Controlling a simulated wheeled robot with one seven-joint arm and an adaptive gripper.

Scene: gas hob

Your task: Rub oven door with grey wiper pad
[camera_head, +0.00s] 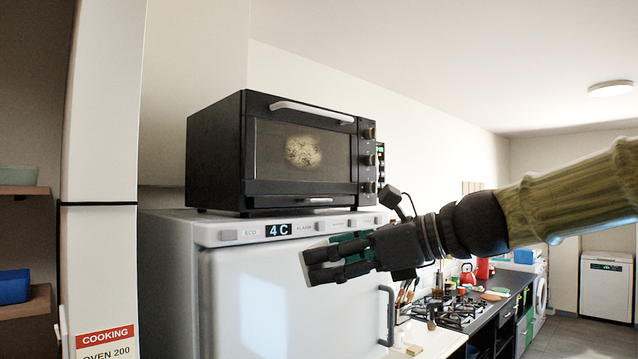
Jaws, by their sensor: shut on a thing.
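The black countertop oven stands on top of a white fridge, its door (338,165) shut and facing me. A round whitish, speckled stain (303,151) marks the middle of the door glass. A silver handle bar (312,111) runs along the door's top. My gripper (318,265) comes in from the right, below the oven and in front of the fridge's upper part, its fingers pointing left. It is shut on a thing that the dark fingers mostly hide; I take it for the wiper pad. Dark green shows around the fingers. The gripper is apart from the oven door.
The white fridge (262,300) has a display strip and a dark handle (386,315). Oven knobs (369,160) line the door's right side. A white post (105,120) and shelves stand at left. A gas hob (452,312) and counter lie at lower right.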

